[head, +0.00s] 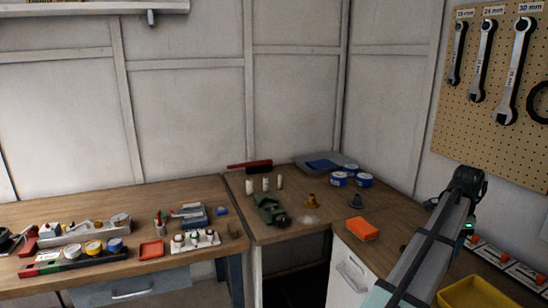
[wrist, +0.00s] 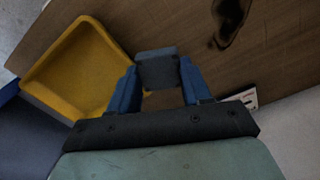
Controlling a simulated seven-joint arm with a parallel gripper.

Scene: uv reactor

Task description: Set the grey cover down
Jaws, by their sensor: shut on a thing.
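The grey cover (wrist: 157,66) shows in the wrist view as a dark grey block with a flat, squarish face. My gripper (wrist: 159,80) has its two blue fingers on either side of the cover and is shut on it. The cover is over the brown wooden bench top (wrist: 190,25), just right of a yellow tray (wrist: 70,65). How high it is above the bench I cannot tell. In the head view my arm crosses the lower right, and I cannot make out the fingers or the cover there.
The yellow tray also shows at the lower right of the head view (head: 470,292). An orange block (head: 362,230), blue tins (head: 364,181) and a green device (head: 268,209) stand on the corner bench. A dark stain or object (wrist: 230,18) lies on the wood. Wrenches hang on a pegboard (head: 500,130).

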